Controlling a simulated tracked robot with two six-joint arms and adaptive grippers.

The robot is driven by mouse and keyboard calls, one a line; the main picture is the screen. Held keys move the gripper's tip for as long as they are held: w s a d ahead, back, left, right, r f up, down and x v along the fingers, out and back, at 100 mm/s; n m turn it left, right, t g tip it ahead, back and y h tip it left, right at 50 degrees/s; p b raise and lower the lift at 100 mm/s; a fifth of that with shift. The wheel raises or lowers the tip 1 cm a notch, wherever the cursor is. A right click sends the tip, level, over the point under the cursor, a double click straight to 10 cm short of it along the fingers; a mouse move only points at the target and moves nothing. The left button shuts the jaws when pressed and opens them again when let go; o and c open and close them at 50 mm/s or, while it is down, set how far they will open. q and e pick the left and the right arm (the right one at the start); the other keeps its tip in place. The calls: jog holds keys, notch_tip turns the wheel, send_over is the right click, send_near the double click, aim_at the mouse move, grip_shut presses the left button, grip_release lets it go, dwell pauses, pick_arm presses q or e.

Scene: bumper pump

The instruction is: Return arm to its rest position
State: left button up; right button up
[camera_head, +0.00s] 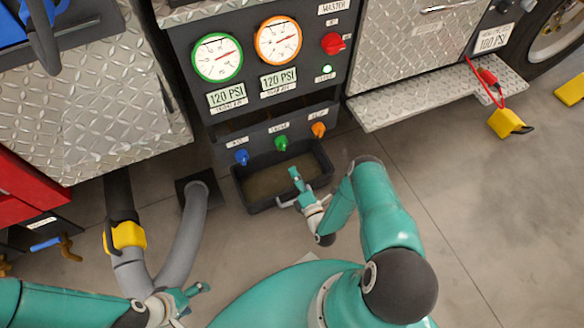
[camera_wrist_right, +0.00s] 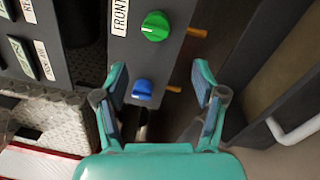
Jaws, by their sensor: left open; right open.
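My right gripper (camera_head: 287,189) is open and empty. In the head view it overlaps the dark tray (camera_head: 322,165) below the pump panel. In the right wrist view its two fingers (camera_wrist_right: 162,82) are spread, with the blue knob (camera_wrist_right: 142,90) seen between them, apart from both. The green knob (camera_wrist_right: 155,27) is beyond the fingertips. My left gripper (camera_head: 192,298) is open at the bottom left, near the grey hose, with no object visible in it; part of it is cut off by the frame edge.
The pump panel carries a green-rimmed gauge (camera_head: 217,57), an orange-rimmed gauge (camera_head: 278,41) and a red knob (camera_head: 333,43). A grey hose (camera_head: 184,232) with a yellow collar (camera_head: 125,237) runs at left. A metal step (camera_head: 425,96) juts out at right.

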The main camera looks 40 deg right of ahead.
jog(key=shift+s, duration=0.1)
dwell(0.4)
jog(key=w+a+r+n+t+y, duration=0.2)
jog(key=w+a+r+n+y, duration=0.15)
jog(key=w+r, duration=0.65)
jog(key=w+a+r+m+g+y, duration=0.2)
jog(key=a+r+m+g+y, duration=0.15)
jog(key=a+r, duration=0.55)
jog(key=s+a+f+m+g, duration=0.3)
jog(key=s+m+g, duration=0.2)
jog(key=s+m, duration=0.3)
jog(key=s+a+f+m+g+y, duration=0.1)
jog(key=s+a+f+m+g, duration=0.15)
jog(key=s+m+g, duration=0.6)
jog(key=s+a+f+m+g, duration=0.3)
jog(key=s+f, duration=0.1)
jog(key=s, duration=0.8)
notch_tip(320, 180, up, 24)
jog(key=p, duration=2.3)
jog(key=shift+w+f+m, duration=0.15)
jog(key=shift+f+m, duration=0.05)
jog(key=shift+m, duration=0.25)
